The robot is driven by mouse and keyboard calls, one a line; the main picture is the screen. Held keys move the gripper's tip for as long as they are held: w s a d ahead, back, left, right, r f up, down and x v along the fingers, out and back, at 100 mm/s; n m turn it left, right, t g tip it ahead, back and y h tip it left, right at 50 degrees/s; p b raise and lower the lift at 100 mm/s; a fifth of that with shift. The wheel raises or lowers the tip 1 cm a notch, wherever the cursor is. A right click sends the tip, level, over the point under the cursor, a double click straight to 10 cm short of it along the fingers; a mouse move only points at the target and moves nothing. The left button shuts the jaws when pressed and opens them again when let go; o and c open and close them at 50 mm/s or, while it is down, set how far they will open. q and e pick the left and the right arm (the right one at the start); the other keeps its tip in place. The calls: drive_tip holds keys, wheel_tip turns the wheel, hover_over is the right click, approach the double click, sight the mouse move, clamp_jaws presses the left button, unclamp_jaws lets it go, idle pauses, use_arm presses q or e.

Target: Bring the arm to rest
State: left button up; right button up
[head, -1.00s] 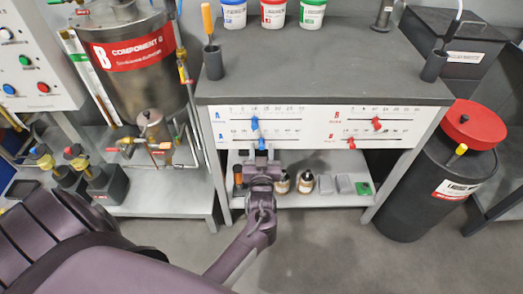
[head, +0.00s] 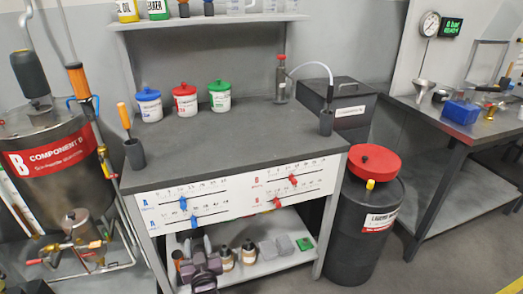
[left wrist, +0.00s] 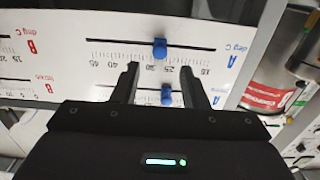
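My left gripper (head: 194,241) shows low in the head view, just below the front panel (head: 235,196), with its arm running off the bottom edge. In the left wrist view the gripper (left wrist: 159,70) is open, its two dark fingers apart. The lower blue slider (left wrist: 166,96) shows between the fingers, and the upper blue slider (left wrist: 160,48) shows beyond their tips. Nothing is gripped; I cannot tell whether the fingers touch the panel. In the head view the blue sliders (head: 183,203) are on the panel's left and the red sliders (head: 292,181) on its right. My right gripper is not in view.
The dark workbench (head: 220,150) carries blue, red (head: 185,103) and green lidded tubs. Small bottles (head: 248,252) and blocks stand on the shelf below. A black drum (head: 352,230) with a red lid stands right, a component B tank (head: 55,165) left. Floor at lower right is clear.

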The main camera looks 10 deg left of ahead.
use_arm(q)
drive_tip(key=s+d+f+m+g+h+p, duration=0.35)
drive_tip(key=s+f, duration=0.45)
drive_tip(key=f, duration=0.4)
drive_tip(key=s+d+f+m+g+h+p, duration=0.2)
drive_tip(key=s+d+f+g+h, duration=0.15)
drive_tip(key=s+f, duration=0.6)
drive_tip(key=s+f+m+g+h+p, duration=0.1)
drive_tip(key=s+f+g, duration=0.2)
drive_tip(key=s, duration=1.1)
drive_tip(key=s+f+m+g+h+p, duration=0.1)
drive_tip(key=s+f+g, duration=0.3)
drive_tip(key=s+f, duration=0.5)
drive_tip(key=s+m+p, duration=0.1)
drive_tip(key=s, duration=0.4)
drive_tip(key=shift+s+d, duration=0.35)
drive_tip(key=shift+d, duration=0.05)
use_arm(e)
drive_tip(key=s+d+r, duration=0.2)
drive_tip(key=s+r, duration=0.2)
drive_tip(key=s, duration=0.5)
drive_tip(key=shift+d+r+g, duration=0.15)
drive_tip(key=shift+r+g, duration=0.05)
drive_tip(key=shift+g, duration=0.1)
use_arm(q)
drive_tip(key=shift+w, duration=0.1)
